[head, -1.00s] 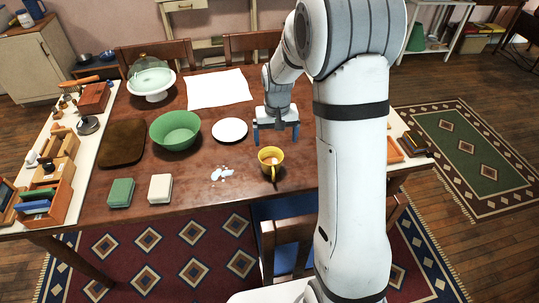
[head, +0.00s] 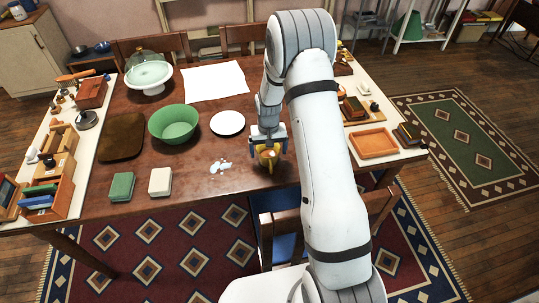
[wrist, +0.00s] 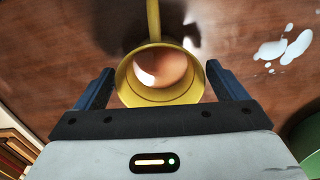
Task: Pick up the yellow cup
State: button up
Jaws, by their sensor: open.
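The yellow cup (head: 267,160) stands upright on the brown table, near its front edge. In the wrist view I look down into the cup (wrist: 135,92); something pale brown shows inside, and its handle points away from my gripper. My gripper (head: 269,147) is over the cup, pointing down. In the wrist view my gripper (wrist: 162,85) is open, with one blue finger on each side of the cup. A small gap shows between each finger and the cup's wall. How far down the fingers reach is hard to tell.
A white spill (head: 220,167) lies left of the cup. A white plate (head: 227,123) and a green bowl (head: 174,125) stand behind and to the left. Two sponge-like blocks, green (head: 122,187) and cream (head: 160,182), lie near the front edge. An orange tray (head: 373,143) is to the right.

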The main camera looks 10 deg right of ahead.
jog(key=shift+f, duration=0.2)
jog(key=shift+c, duration=0.4)
jog(key=c, duration=1.1)
